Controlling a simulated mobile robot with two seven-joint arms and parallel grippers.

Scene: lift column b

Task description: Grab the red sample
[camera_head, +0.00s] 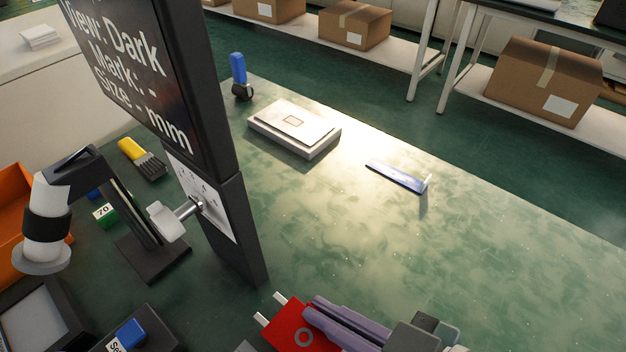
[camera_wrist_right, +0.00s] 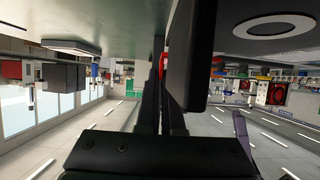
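The red sample (camera_head: 297,327), a flat red piece with a dark ring mark and two pale prongs, is at the bottom of the head view. My right gripper (camera_head: 325,312) has its purple-grey fingers at the sample's right side and partly covers it. In the right wrist view a thin red strip (camera_wrist_right: 163,62) shows between the dark fingers, which are close together and look shut on the sample. I cannot tell the sample's height above the table. My left gripper is not in view.
The dark display post (camera_head: 235,225) with a lever stands left of the sample. A green block (camera_head: 104,214), a yellow-handled brush (camera_head: 142,158) and an orange bin (camera_head: 14,205) are at left. A white box (camera_head: 292,128) and blue strip (camera_head: 393,177) lie farther back. The right tabletop is clear.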

